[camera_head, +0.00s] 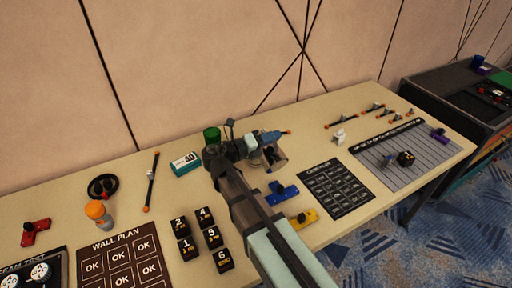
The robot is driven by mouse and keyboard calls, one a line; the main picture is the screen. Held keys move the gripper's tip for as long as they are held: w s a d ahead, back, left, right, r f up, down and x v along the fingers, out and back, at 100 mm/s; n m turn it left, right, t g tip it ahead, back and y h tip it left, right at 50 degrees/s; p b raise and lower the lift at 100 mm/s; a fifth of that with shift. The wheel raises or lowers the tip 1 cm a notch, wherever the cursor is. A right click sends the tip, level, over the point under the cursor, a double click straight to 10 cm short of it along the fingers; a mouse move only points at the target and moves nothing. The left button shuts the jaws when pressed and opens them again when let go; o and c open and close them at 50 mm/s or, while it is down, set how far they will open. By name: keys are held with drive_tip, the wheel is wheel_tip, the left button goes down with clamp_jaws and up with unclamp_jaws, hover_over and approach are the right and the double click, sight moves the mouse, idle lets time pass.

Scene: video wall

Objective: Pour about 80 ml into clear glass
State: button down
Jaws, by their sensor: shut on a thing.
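I cannot make out a clear glass. A small bottle-like thing with an orange top (98,211) and a pale, greyish body stands on the table at the left, well apart from my gripper.
Black numbered blocks (212,237) stand in front. A black round dish (103,187) is at the left. Dark cards and a grey mat (405,158) lie on the table.

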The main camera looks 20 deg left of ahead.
sight(277, 156)
drive_tip(key=shift+w+a+r+n, duration=0.55)
drive_tip(key=shift+w+a+n, duration=0.25)
drive_tip(key=shift+w+a, duration=0.1)
idle(1.6)
drive_tip(key=shift+s, duration=0.1)
drive_tip(key=shift+s+d+f+m, duration=0.25)
drive_tip(key=shift+s+d+m, duration=0.1)
drive_tip(key=shift+s+d, duration=0.25)
drive_tip(key=shift+s+d+f+m, duration=0.25)
drive_tip(key=shift+s+d+m, duration=0.15)
drive_tip(key=shift+d, duration=0.2)
drive_tip(key=shift+s+d+f+m, duration=0.2)
drive_tip(key=shift+s+f+m, duration=0.05)
drive_tip(key=shift+f+m, duration=0.2)
drive_tip(key=shift+s+d+f+m, duration=0.25)
drive_tip(key=shift+m, duration=0.15)
drive_tip(key=shift+s+d+m, duration=0.4)
drive_tip(key=shift+d+m, duration=0.05)
drive_tip(key=shift+m, duration=0.25)
drive_tip(key=shift+d+f+m, duration=0.1)
drive_tip(key=shift+f+m, duration=0.15)
drive_tip(key=shift+m, duration=0.05)
drive_tip(key=shift+s, duration=0.1)
